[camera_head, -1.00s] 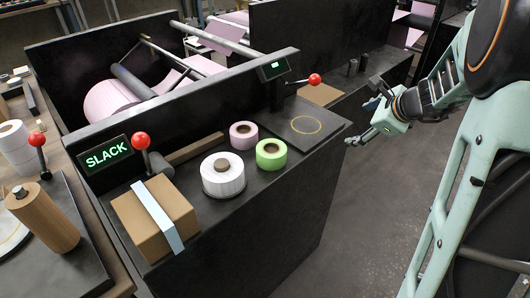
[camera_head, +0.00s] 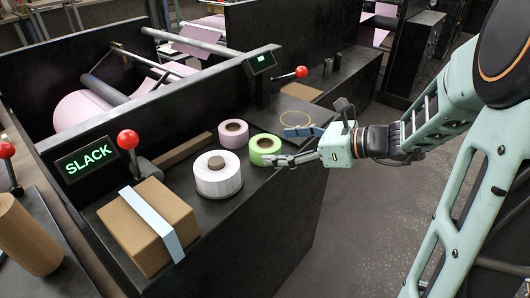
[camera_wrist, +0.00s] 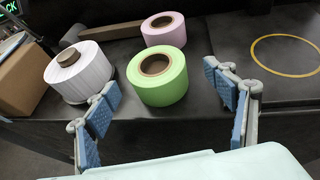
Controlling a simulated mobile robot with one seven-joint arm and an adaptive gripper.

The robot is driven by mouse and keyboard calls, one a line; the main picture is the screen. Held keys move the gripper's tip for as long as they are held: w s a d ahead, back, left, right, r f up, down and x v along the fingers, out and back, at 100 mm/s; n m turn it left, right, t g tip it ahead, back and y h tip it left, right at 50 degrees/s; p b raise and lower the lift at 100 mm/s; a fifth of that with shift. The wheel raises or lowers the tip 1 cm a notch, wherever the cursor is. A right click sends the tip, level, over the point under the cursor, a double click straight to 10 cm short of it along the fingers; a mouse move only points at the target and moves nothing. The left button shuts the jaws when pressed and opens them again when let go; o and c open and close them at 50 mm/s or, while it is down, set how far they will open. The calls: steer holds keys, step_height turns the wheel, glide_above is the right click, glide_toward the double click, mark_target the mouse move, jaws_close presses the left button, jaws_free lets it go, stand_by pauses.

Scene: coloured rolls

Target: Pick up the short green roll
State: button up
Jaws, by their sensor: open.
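The short green roll (camera_head: 264,148) lies flat on the black bench top, its brown core facing up. In the wrist view the green roll (camera_wrist: 158,80) stands ahead of my gripper (camera_wrist: 170,112), between the lines of the two fingers but beyond their tips. My gripper (camera_head: 290,147) is open and empty, its blue-padded fingers apart. In the head view it is at the bench's right edge, close to the green roll on its right side. Whether a finger touches the roll I cannot tell from the head view; in the wrist view there are gaps on both sides.
A white roll (camera_head: 218,178) stands left of the green roll, and a pink roll (camera_head: 233,134) just behind it. A cardboard box (camera_head: 145,228), a red-knobbed lever (camera_head: 128,140) and a SLACK display (camera_head: 86,161) are further left. A yellow ring (camera_wrist: 287,55) marks a plate to the right.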

mark_target(263, 147)
steer(key=b+x, duration=0.2)
steer(key=x, duration=0.3)
steer(key=shift+s+a+f, duration=0.15)
steer(key=shift+a+f, duration=0.05)
steer(key=shift+r, duration=0.1)
steer(key=c, duration=1.3)
